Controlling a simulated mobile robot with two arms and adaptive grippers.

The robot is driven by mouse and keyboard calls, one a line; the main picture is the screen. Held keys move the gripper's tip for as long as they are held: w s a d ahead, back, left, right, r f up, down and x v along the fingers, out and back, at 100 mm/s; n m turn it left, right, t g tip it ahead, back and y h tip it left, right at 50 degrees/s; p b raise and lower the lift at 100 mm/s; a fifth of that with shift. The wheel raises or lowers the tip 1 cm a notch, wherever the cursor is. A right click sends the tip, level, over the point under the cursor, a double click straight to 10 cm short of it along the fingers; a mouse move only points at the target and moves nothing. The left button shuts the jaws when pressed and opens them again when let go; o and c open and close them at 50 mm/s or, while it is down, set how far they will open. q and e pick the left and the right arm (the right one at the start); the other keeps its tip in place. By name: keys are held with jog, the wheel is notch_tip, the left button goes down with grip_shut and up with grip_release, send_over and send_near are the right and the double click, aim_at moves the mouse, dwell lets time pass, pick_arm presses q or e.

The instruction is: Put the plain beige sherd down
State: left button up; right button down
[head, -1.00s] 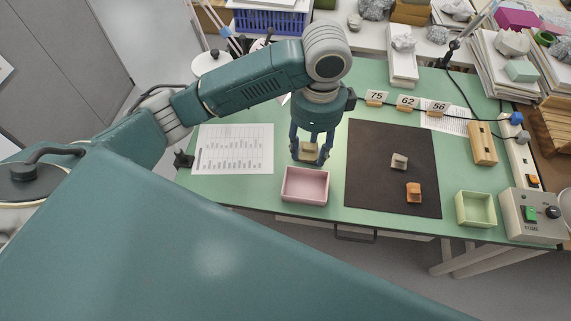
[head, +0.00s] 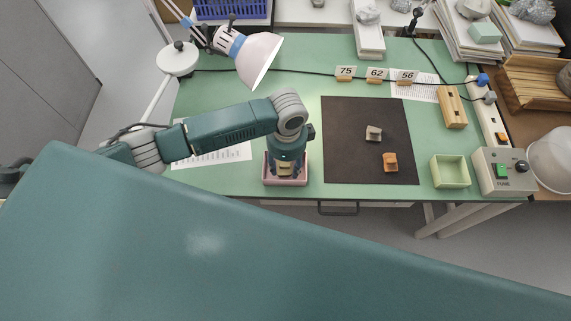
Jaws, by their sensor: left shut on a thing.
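The plain beige sherd (head: 286,168) shows between the fingers of my left gripper (head: 286,172), which is shut on it. The gripper points down into the pink tray (head: 268,181), and its fingers hide most of the tray's inside. I cannot tell whether the sherd touches the tray floor. A greyish-beige sherd (head: 373,133) and an orange sherd (head: 390,162) lie apart on the dark mat (head: 340,165). My right gripper is out of view.
A pale green tray (head: 450,172) and a control box (head: 505,172) stand at the right. Number cards 75 (head: 346,72), 62 (head: 376,74) and 56 (head: 406,76) stand behind the mat. A desk lamp (head: 256,58) rises behind my left arm. The mat's left half is clear.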

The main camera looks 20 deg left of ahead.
aim_at(286, 167)
pick_arm(q)
jog(key=shift+f, duration=0.35)
jog(key=shift+f, duration=0.15)
jog(key=shift+f, duration=0.35)
jog(key=o, duration=0.8)
jog(key=shift+o, duration=0.2)
jog(key=shift+r, duration=0.1)
notch_tip(286, 167, up, 13)
jog(key=b, duration=0.1)
jog(key=shift+d, duration=0.15)
